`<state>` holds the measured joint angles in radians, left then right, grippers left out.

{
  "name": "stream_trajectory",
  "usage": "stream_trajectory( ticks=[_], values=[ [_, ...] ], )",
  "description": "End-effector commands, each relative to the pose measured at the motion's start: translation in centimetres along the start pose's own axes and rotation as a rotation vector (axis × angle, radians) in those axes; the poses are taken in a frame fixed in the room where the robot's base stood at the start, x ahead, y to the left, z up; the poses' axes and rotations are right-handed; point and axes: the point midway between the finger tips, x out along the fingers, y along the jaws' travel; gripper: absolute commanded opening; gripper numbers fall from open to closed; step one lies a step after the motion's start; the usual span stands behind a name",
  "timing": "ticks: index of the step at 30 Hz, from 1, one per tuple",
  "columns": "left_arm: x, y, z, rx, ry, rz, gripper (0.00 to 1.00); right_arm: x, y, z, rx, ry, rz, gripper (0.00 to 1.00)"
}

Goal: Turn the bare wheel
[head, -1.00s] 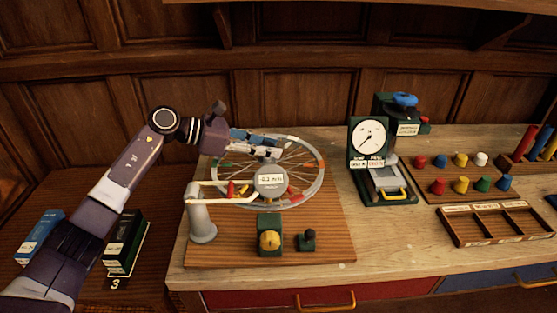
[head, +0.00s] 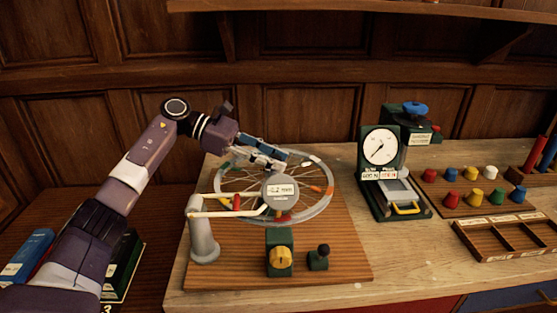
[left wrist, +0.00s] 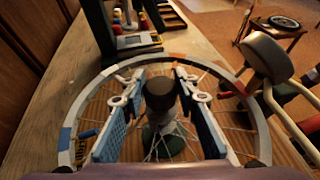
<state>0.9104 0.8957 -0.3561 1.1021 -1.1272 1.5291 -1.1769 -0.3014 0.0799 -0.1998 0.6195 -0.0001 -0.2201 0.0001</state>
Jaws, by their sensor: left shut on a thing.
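The spoked wheel (head: 319,210) lies flat on a wooden base, with a pale grey rim and coloured bands on it. It also shows in the left wrist view (left wrist: 258,125), ringing my fingers. My left gripper (head: 272,157) is above the wheel's middle and hides the hub in the head view. In the left wrist view, the gripper (left wrist: 161,78) has its two blue-and-white fingers on either side of a dark round-topped knob (left wrist: 160,92) at the wheel's centre and is shut on it. My right gripper is in neither view.
A round gauge (head: 280,190) on a cream arm hangs over the wheel's near side. A yellow-knobbed green box (head: 279,252) and a small black-knobbed block (head: 319,258) stand in front. A dial scale (head: 379,148), coloured pegs (head: 474,195) and a divided tray (head: 505,238) are right.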

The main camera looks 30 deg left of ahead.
Motion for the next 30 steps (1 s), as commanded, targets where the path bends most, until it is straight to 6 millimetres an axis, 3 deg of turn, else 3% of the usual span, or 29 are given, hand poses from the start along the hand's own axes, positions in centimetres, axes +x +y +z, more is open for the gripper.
stream_trajectory(
  ticks=[7, 8, 13, 23, 30],
  values=[
    [-0.1, 0.0, -0.1, -0.001, 0.004, 0.002, 0.0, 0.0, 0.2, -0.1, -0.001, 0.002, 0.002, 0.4],
    [-0.1, 0.0, -0.1, -0.001, 0.004, 0.002, 0.29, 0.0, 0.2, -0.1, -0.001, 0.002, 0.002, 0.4],
    [-0.1, 0.0, -0.1, -0.001, 0.003, 0.002, 0.47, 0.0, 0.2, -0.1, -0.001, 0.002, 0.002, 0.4],
    [-0.4, 0.1, 0.0, -0.001, 0.002, 0.003, 0.47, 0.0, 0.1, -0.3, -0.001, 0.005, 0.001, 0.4],
    [-4.4, 0.2, 0.0, -0.001, 0.002, 0.007, 0.47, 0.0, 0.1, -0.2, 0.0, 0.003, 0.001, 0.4]
  ],
)
